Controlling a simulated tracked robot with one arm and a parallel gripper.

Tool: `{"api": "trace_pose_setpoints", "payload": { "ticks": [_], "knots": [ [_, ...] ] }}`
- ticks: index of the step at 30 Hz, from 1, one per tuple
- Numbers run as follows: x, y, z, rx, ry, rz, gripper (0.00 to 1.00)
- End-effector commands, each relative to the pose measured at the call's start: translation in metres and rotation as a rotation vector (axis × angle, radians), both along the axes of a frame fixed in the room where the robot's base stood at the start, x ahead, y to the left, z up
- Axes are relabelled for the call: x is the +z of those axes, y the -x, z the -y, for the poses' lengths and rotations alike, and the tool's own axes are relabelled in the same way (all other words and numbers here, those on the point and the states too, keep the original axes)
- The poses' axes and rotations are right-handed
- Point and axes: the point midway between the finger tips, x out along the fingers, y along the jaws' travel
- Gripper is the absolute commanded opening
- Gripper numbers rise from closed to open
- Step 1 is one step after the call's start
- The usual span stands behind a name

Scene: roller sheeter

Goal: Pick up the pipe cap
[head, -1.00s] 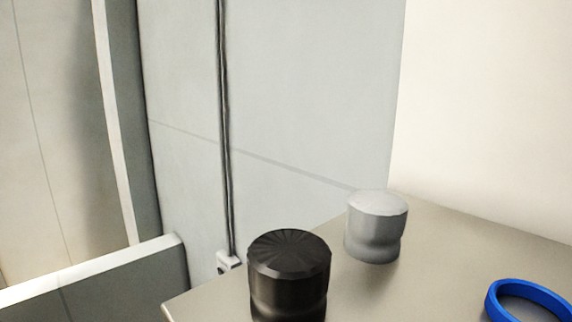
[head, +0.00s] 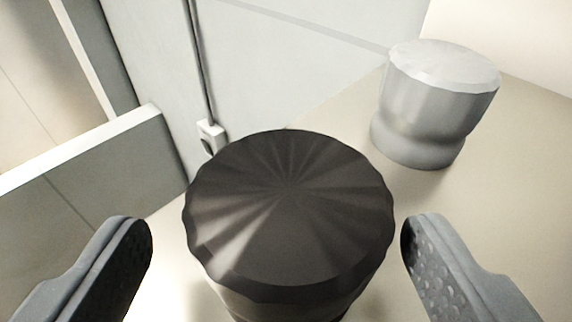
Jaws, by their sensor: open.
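A black round cap (head: 290,210) with a faceted rim and radial creases on its top, which looks like the pipe cap, stands upright on the beige surface in the middle of the view. A similar grey cap (head: 437,105) with a narrowed waist stands behind it to the right. My gripper (head: 276,232) is open, with one finger to the left and one to the right of the black cap. A gap shows between each finger and the cap. The cap's lower part is cut off by the bottom of the picture.
A pale grey wall panel (head: 300,60) with a dark cable (head: 200,70) and a small white fitting (head: 211,137) stands behind. A grey box-like edge (head: 95,175) lies at left.

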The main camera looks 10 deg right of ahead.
Motion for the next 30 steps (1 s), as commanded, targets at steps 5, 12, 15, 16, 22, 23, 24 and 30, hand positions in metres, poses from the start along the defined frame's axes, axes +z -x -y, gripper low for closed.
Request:
{"api": "trace_pose_setpoints", "payload": {
  "ticks": [5, 12, 15, 16, 22, 23, 24, 30],
  "knots": [
    [-0.003, -0.015, 0.005, 0.000, -0.001, 0.001, 0.77],
    [-0.014, -0.044, 0.010, 0.000, 0.001, -0.001, 0.77],
    [-0.016, -0.046, 0.011, 0.000, 0.001, 0.000, 0.77],
    [-0.016, -0.046, 0.011, 0.000, 0.001, 0.001, 0.77],
    [-0.016, -0.046, 0.011, 0.000, 0.000, 0.001, 0.58],
    [-0.016, -0.046, 0.011, 0.000, 0.000, 0.001, 0.50],
    [-0.016, -0.046, 0.011, 0.000, 0.000, 0.001, 0.39],
    [-0.016, -0.046, 0.011, 0.000, 0.000, 0.001, 0.28]
  ]
}}
